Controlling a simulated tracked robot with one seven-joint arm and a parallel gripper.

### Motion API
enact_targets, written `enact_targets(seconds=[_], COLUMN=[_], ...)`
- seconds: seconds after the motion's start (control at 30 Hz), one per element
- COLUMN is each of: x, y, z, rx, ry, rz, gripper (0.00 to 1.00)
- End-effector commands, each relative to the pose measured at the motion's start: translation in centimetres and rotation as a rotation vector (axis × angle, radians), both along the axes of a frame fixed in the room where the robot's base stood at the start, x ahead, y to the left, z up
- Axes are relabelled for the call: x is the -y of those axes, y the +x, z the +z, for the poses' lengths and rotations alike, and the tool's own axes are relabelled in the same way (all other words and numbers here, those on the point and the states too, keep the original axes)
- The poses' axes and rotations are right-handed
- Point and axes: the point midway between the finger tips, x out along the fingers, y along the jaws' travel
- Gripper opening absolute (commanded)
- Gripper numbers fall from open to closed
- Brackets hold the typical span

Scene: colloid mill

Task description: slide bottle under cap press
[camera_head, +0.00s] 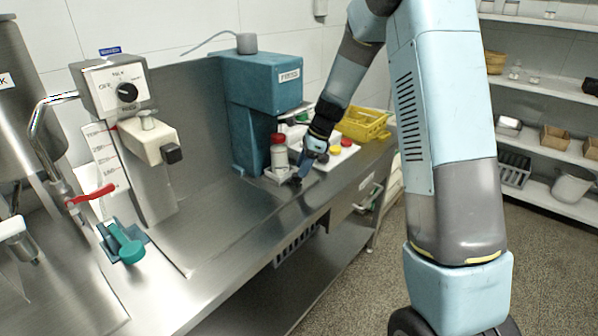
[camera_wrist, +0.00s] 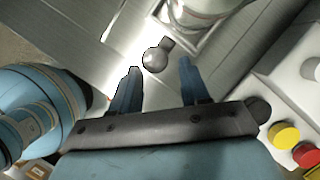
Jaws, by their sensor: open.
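The bottle (camera_head: 279,160), pale with a reddish top, stands upright on a light carriage (camera_head: 270,178) at the front of the teal cap press (camera_head: 268,85). I cannot tell from here whether it is centred under the press head. In the wrist view, a pale round body at the top edge appears to be the bottle (camera_wrist: 203,6), mostly cut off. A dark round knob (camera_wrist: 155,60) on a short stem sticks out from the carriage. My gripper (camera_wrist: 160,66) is open, with the knob between or just beyond its fingertips. In the head view my gripper (camera_head: 301,172) is right of the bottle.
A grey machine with a dial (camera_head: 112,88) and a green-handled part (camera_head: 127,246) are at left. The steel bench between is clear.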

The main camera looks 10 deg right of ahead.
Motion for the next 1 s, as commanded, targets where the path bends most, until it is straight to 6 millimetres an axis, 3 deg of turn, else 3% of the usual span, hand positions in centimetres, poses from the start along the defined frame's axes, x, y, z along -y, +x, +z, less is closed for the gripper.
enact_targets(seconds=[0.5,0.7,1.0], x=[9.7,11.7,12.1], y=[-0.4,-0.5,-0.5], z=[0.3,0.3,0.3], rx=[-0.002,-0.001,-0.001], ry=[0.000,0.000,0.000], rz=[-0.001,0.000,0.002], gripper=[0.46,0.46,0.46])
